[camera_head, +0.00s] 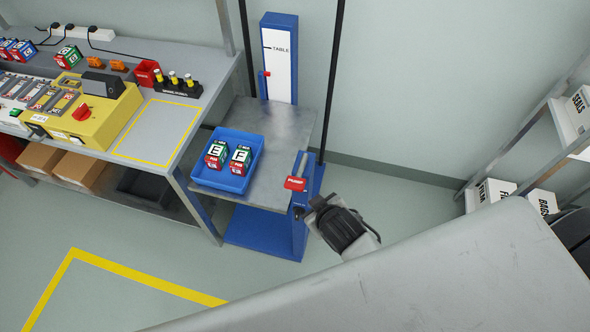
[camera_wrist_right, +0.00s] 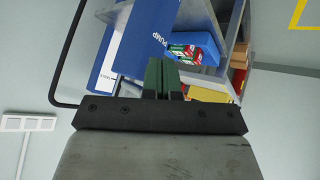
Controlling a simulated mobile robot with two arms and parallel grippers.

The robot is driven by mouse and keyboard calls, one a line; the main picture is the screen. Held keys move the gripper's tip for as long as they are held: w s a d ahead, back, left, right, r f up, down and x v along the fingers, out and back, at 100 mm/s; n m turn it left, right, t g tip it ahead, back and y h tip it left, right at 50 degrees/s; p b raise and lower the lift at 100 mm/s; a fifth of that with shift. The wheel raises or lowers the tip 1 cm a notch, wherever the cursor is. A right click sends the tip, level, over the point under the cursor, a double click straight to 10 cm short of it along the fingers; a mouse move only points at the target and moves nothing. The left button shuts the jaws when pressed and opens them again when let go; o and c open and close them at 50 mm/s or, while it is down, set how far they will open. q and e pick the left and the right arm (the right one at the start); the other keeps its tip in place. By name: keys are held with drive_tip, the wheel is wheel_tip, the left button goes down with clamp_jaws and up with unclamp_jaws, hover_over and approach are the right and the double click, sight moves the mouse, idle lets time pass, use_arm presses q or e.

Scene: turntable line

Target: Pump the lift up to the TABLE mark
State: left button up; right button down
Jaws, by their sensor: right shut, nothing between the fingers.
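The lift has a blue column with a white scale (camera_head: 279,70), and its black TABLE line is near the top. A red pointer (camera_head: 264,84) sits below that line. The grey lift platform (camera_head: 280,125) carries a blue tray (camera_head: 252,137) with two boxes, E (camera_head: 216,155) and F (camera_head: 240,158). The red pump handle (camera_head: 295,184) is on a lever at the blue front post (camera_head: 299,225). My right gripper (camera_head: 311,208) is shut and empty, just below and right of the handle; contact is unclear. Its closed green fingers (camera_wrist_right: 163,76) show in the wrist view before the blue post (camera_wrist_right: 140,40). My left gripper is out of view.
A workbench (camera_head: 215,75) with a yellow machine (camera_head: 95,115) and a yellow-outlined area stands left of the lift. Shelves (camera_head: 540,150) with white boxes stand at the right. A thin black post rises beside the lift. Floor in front of the lift is clear.

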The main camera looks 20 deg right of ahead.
drive_tip(key=w+a+r+t, duration=0.1)
drive_tip(key=w+r, duration=0.1)
drive_tip(key=r, duration=0.2)
drive_tip(key=w+a+r+n+t, duration=0.1)
drive_tip(key=w+r+t, duration=0.1)
drive_tip(key=r, duration=0.2)
drive_tip(key=w+a+r+n+t+y+p, duration=0.1)
drive_tip(key=r, duration=0.3)
drive_tip(key=shift+w+a+r+t, duration=0.2)
drive_tip(key=shift+w+r+t, duration=0.2)
drive_tip(key=w+a+r+n+t+y+p, duration=0.1)
drive_tip(key=w+a+r+n+t+y, duration=0.15)
drive_tip(key=a+r+n+y, duration=1.2)
drive_tip(key=s+a+r+n+g+y, duration=0.1)
drive_tip(key=s+a+n+g+y, duration=0.2)
drive_tip(key=n+g, duration=0.4)
drive_tip(key=n+g+h+p, duration=0.2)
drive_tip(key=n+g+h, duration=0.95)
drive_tip(key=h, duration=0.75)
approach(297, 182)
drive_tip(key=shift+s+a+r+n+t, duration=0.15)
drive_tip(key=shift+s+n+t, duration=0.15)
drive_tip(key=shift+n+t, duration=0.45)
